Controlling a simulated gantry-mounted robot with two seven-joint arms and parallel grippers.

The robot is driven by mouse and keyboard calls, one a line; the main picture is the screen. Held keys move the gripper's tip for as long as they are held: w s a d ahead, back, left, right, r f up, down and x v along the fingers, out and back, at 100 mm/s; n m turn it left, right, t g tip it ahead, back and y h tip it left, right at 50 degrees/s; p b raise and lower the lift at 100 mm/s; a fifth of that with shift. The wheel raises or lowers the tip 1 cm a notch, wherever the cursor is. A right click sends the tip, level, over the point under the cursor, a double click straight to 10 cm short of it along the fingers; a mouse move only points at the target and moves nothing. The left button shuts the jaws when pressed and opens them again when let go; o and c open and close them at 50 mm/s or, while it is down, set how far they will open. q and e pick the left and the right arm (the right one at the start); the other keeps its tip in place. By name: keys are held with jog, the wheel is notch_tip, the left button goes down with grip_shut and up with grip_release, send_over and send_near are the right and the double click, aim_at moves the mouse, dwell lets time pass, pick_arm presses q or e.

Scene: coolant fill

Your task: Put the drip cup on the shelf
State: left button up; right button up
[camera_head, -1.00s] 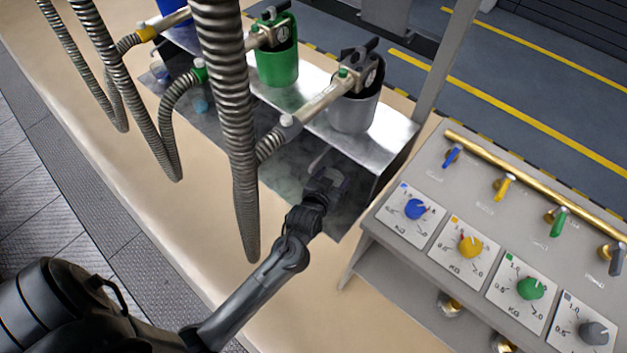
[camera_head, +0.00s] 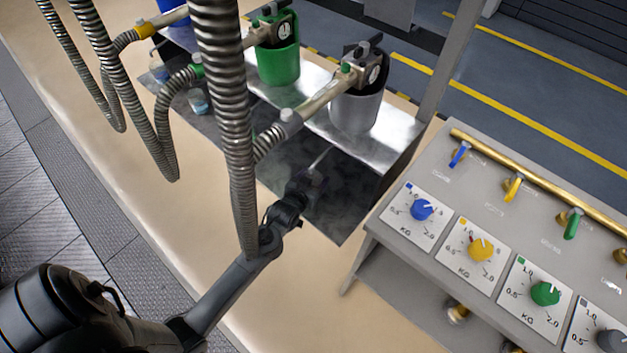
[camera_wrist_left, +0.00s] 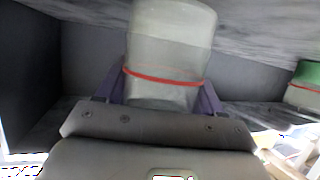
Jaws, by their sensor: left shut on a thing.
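The drip cup (camera_wrist_left: 172,45) is pale and translucent with a red band, in the left wrist view. My left gripper (camera_head: 314,177) is shut on it, with a finger on each side near the band. In the head view the gripper is over the dark lower metal plate (camera_head: 338,208), in front of the raised metal shelf (camera_head: 385,148). The cup is hardly visible there, and I cannot tell whether it touches the plate. My right gripper is not in view.
A green container (camera_head: 278,62) and a grey container (camera_head: 354,110) stand on the raised shelf. A thick hose (camera_head: 222,95) hangs left of my gripper. A control panel (camera_head: 455,222) stands at the right. Another banded cup (camera_wrist_left: 305,95) is at the wrist view's right.

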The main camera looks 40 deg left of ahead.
pick_arm(q)
jog(key=shift+f, duration=0.25)
jog(key=o, duration=1)
jog(key=shift+r, duration=0.1)
jog(key=shift+s+d+r+p, duration=0.15)
jog(key=shift+s+r+p, duration=0.2)
jog(key=shift+s, duration=0.1)
jog(key=s+d+r+m+g+h, duration=0.1)
jog(key=s+d+r+g, duration=0.1)
jog(key=s, duration=0.6)
jog(key=s+d+r+m+g+h+p, duration=0.1)
jog(key=s+d+g, duration=0.3)
jog(key=s, duration=0.5)
jog(key=s+d+r+m+g+h+p, duration=0.1)
jog(key=s+d+r+m+g, duration=0.2)
jog(key=s+d, duration=0.3)
jog(key=shift+s+d+r+h, duration=0.15)
jog(key=shift+s+r, duration=0.15)
jog(key=shift+s, duration=0.5)
jog(key=shift+s+d+r+h, duration=0.15)
jog(key=shift+s+r, duration=0.1)
jog(key=shift+s, duration=0.5)
jog(key=shift+a+r+p, duration=0.1)
jog(key=shift+p, duration=0.2)
